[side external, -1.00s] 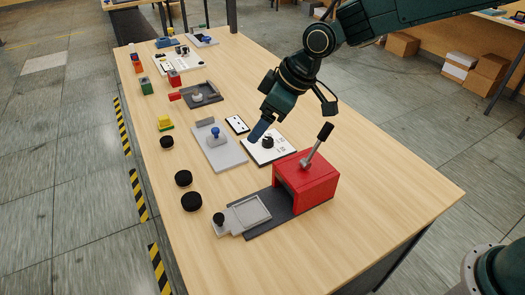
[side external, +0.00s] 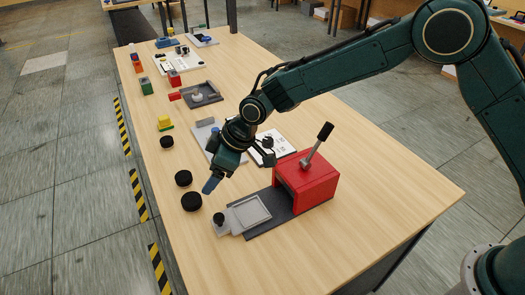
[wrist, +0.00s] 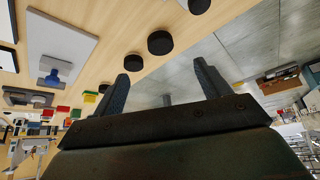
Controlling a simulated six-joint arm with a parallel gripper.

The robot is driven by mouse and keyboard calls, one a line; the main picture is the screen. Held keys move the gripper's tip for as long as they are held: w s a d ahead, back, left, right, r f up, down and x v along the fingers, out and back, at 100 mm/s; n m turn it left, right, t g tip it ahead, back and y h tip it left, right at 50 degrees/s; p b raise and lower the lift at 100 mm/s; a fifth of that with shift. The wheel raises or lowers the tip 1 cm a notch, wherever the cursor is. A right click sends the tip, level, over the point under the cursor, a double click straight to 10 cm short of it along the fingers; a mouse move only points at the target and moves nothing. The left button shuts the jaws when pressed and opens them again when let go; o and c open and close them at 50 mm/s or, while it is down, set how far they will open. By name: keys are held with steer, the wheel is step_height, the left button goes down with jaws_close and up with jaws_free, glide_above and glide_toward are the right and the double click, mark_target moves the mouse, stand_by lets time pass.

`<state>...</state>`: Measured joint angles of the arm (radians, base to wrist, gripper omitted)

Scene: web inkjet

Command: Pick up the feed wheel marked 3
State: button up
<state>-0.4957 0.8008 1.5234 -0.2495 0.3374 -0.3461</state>
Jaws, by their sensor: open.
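Three black feed wheels lie apart in a row near the table's left edge in the side view: a far one (side external: 167,142), a middle one (side external: 183,178) and a near one (side external: 191,202). No number can be read on any of them, so I cannot tell which is marked 3. My gripper (side external: 211,186) is above the table, just right of the near and middle wheels. Its fingers (wrist: 161,72) are apart with nothing between them.
A red press (side external: 307,182) with a lever and a grey sliding tray (side external: 247,214) stands right of my gripper. A stamp with a blue handle (wrist: 54,70) is on a grey plate. The near-left tabletop is clear.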

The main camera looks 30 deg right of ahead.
glide_above(191, 201)
steer(key=s+d, duration=0.2)
steer(key=d, duration=0.1)
step_height(191, 201, down, 7)
steer(key=shift+d+f, duration=0.1)
steer(key=shift+x, duration=2.55)
steer(key=c, duration=1.1)
steer(key=shift+c, duration=0.2)
steer(key=shift+r, duration=0.25)
